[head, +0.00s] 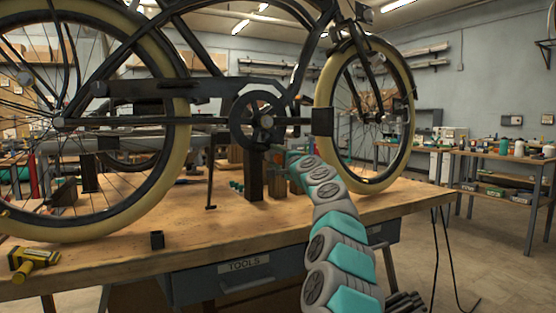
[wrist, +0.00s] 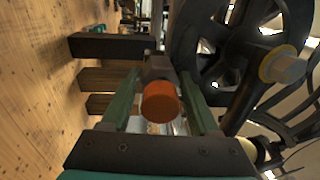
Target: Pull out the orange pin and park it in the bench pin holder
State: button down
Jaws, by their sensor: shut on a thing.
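The orange pin (wrist: 160,102) shows its round end between the two green fingers of my gripper (wrist: 160,78) in the wrist view. My gripper is shut on it. A dark block lies just behind the pin, and the pin's shaft is hidden, so I cannot tell how deep it sits. A small dark square socket (head: 157,240), which looks like the pin holder, stands near the bench's front edge, left of my arm.
The black trike frame (head: 160,90) and chainring (head: 262,120) are close to my gripper. Wooden posts (head: 255,175) stand under the frame. A yellow tool (head: 30,262) lies at the bench's left front. The wooden bench top (head: 110,255) is bare around the socket.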

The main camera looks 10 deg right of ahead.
grip_release()
jog(key=shift+s, duration=0.1)
jog(key=b+v, duration=0.2)
jog(key=v, duration=0.5)
jog(key=shift+s+d, duration=0.15)
jog(key=shift+s, duration=0.1)
dwell(0.6)
